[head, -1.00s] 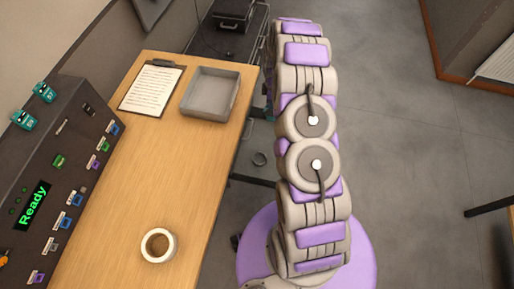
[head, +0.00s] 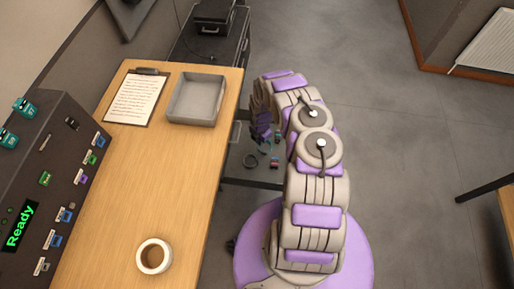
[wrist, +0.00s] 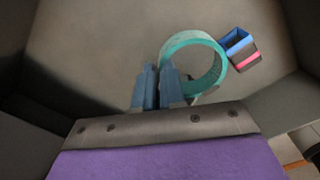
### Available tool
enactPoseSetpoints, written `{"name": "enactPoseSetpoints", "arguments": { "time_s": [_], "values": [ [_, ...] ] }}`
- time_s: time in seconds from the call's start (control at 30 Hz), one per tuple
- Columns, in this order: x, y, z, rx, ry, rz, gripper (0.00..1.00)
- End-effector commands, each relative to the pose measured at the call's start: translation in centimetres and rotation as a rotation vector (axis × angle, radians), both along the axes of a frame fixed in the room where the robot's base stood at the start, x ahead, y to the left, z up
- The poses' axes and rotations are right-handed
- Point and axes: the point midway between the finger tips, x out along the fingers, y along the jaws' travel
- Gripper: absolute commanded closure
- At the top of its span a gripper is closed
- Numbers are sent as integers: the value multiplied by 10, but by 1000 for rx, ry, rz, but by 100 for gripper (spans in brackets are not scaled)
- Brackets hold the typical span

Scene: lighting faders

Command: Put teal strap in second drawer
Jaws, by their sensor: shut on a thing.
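The teal strap (wrist: 221,62) is a ring in the wrist view. Its left side meets the two blue-grey fingers of my gripper (wrist: 159,88), which are shut on it. The strap is over a grey inner floor (wrist: 90,50) with walls at the sides, which looks like the inside of an open drawer. Which drawer it is cannot be told. In the head view my gripper (head: 262,128) points down beside the table's right edge. The strap is hard to make out there.
A small blue, dark and pink item (wrist: 240,48) lies right of the strap. A dark ring (head: 250,160) shows below my gripper. A fader console (head: 60,130) stands left.

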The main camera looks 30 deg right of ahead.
Motion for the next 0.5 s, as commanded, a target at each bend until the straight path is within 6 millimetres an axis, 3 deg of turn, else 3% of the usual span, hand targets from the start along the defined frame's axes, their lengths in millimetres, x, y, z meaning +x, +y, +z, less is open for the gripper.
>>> {"name": "enactPoseSetpoints", "arguments": {
  "time_s": [0.5],
  "values": [
    [-1,0,-53,0,1,-1,100]
  ]
}}
